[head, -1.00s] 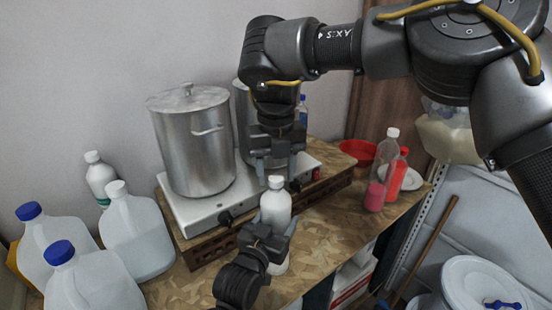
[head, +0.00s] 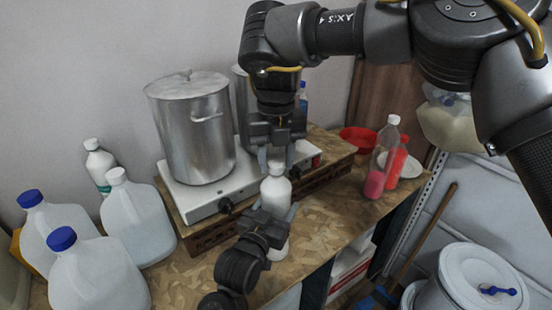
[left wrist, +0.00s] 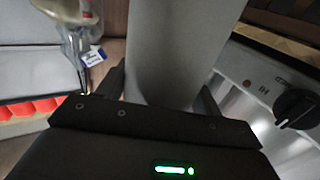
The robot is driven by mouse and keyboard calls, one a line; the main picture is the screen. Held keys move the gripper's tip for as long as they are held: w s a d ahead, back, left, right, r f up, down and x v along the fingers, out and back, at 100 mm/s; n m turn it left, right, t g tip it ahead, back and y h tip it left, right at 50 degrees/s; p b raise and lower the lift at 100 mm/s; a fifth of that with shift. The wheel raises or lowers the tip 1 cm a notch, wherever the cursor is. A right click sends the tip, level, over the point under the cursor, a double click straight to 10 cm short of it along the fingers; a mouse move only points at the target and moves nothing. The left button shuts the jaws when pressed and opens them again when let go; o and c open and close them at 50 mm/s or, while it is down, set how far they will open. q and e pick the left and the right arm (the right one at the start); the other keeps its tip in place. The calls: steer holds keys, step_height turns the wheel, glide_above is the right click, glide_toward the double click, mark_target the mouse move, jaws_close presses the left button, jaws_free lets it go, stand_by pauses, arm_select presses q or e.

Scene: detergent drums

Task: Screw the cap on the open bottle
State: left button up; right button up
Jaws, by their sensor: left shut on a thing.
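The white bottle (head: 275,192) stands upright at the front of the table, just in front of the hot plate. A white cap (head: 277,167) shows at its top; whether it is seated on the neck is too small to tell. My left gripper (head: 271,219) is shut on the bottle's body from the front. In the left wrist view the bottle (left wrist: 175,50) is a plain grey-looking body between the fingers. My right gripper (head: 276,160) points down from above, its fingers on either side of the cap. Whether they touch it cannot be told.
A steel pot (head: 192,130) stands on the hot plate (head: 215,190) behind the bottle. Several large jugs (head: 95,275) crowd the left. A clear bottle with pink liquid (head: 378,165) and a red bowl (head: 357,140) stand at the right. The table's front edge is close.

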steer(key=shift+o, duration=1)
step_height(320, 180, up, 8)
steer(key=shift+f, duration=0.25)
arm_select(q)
steer(key=o, duration=2)
steer(key=shift+c, duration=0.2)
